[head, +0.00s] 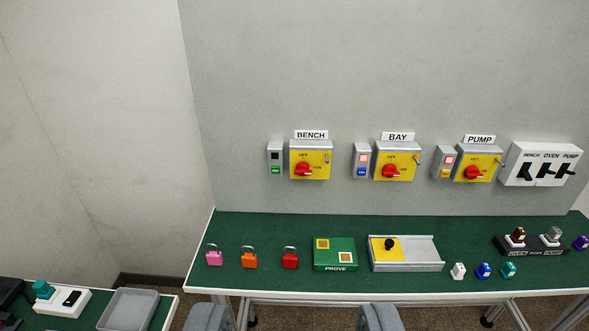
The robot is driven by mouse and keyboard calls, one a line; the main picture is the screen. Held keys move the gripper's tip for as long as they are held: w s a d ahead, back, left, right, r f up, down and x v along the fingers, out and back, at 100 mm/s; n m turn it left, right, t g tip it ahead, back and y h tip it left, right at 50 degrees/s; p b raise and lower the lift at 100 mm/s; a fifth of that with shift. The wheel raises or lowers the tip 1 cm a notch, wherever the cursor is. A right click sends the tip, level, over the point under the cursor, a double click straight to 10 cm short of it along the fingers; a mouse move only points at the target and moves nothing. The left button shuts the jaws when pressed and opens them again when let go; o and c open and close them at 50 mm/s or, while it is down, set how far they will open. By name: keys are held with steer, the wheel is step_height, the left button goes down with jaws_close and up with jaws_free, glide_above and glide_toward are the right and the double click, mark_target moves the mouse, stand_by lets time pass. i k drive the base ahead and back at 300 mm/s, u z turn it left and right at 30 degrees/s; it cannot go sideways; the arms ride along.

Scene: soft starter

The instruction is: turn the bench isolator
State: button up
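The bench isolator (310,159) is a grey box with a yellow face on the back wall, under a BENCH sign (311,134). Its red rotary knob (304,170) sits at the lower left of the face; its exact setting is too small to read. A small grey unit (275,160) to its left has a dark window and a green part. My gripper (294,318) shows as two grey fingers at the bottom edge, wide apart with nothing between them. It is well in front of and below the isolator, touching nothing visible.
Similar BAY (397,160) and PUMP (478,163) isolators have lit pinkish windows beside them. A white switch box (541,164) is at far right. The green bench (260,225) holds padlocks, a green PROVE box (335,254) and a metal tray (420,253). A side table stands lower left.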

mark_target(303, 168)
steer(key=i, duration=0.85)
steer(key=z, duration=0.1)
